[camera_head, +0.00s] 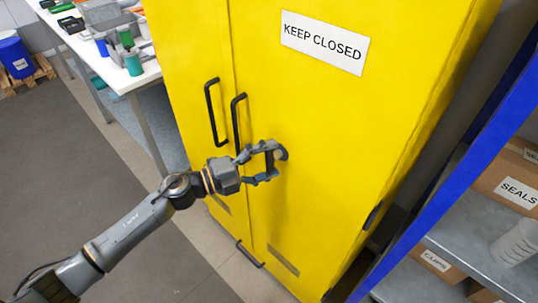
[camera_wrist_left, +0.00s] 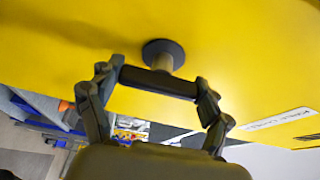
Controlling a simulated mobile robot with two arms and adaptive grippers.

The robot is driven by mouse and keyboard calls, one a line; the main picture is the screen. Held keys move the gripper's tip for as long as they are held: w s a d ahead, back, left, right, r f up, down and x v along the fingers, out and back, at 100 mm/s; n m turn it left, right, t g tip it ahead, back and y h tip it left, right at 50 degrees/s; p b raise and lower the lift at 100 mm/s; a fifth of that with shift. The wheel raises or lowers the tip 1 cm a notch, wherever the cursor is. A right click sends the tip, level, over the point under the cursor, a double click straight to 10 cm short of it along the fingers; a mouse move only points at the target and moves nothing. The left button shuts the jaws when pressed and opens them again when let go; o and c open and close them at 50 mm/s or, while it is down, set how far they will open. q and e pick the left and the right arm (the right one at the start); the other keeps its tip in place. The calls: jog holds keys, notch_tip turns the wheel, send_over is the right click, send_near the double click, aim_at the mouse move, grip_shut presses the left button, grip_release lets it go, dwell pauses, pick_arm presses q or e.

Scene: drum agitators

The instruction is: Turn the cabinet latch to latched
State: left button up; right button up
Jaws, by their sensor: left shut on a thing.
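The yellow cabinet (camera_head: 310,100) stands closed in the middle of the head view, with a "KEEP CLOSED" sign on its right door. The cabinet latch (camera_head: 281,153) is on that door, right of the door handles. In the left wrist view the latch (camera_wrist_left: 158,82) is a dark crossbar on a short stem from a round dark plate. My left gripper (camera_head: 271,162) is at the latch, its two fingers at the crossbar's two ends, shut on it. In the head view the gripper partly hides the latch. My right gripper is not in view.
Two black door handles (camera_head: 213,112) stick out left of my gripper. A blue-edged shelf (camera_head: 440,175) with boxes stands close on the right. A white worktable (camera_head: 128,72) with containers is at the upper left. The floor at the lower left is clear.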

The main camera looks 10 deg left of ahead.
pick_arm(q)
jog(key=shift+m, duration=0.5)
jog(key=o, duration=1.1)
jog(key=v, duration=1.2)
jog(key=shift+r, duration=0.25)
jog(key=shift+f, duration=0.1)
